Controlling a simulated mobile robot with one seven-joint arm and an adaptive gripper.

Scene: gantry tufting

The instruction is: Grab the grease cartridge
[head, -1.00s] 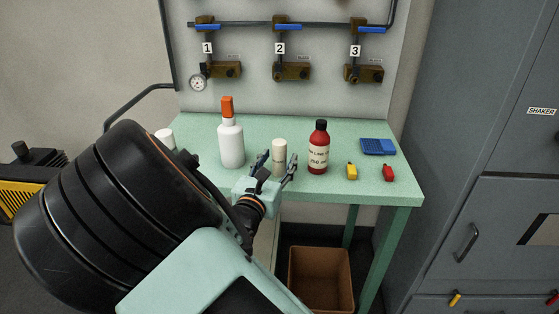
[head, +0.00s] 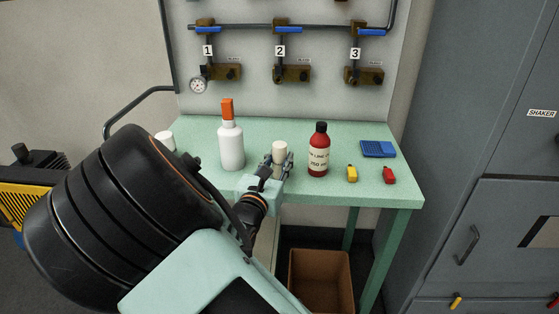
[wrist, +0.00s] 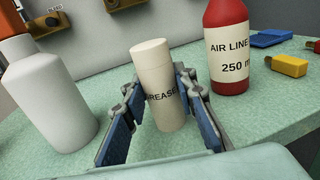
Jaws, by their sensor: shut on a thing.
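The grease cartridge (head: 280,149) is a cream cylinder on the green table. In the wrist view the cartridge (wrist: 154,72) shows part of a "GREASE" label and leans slightly in the picture. My gripper (head: 277,163) is around it from the near side, with one blue-padded finger on each side. In the wrist view my gripper (wrist: 160,112) is shut on the cartridge's body. The cartridge's lower end is partly hidden by the gripper in the head view, and I cannot tell whether it touches the table.
A white bottle with an orange cap (head: 231,147) stands close left. A red air line bottle (head: 318,152) stands close right. Yellow (head: 352,174) and red (head: 389,175) small items and a blue tray (head: 378,149) lie farther right. A brown bin (head: 320,280) is below the table.

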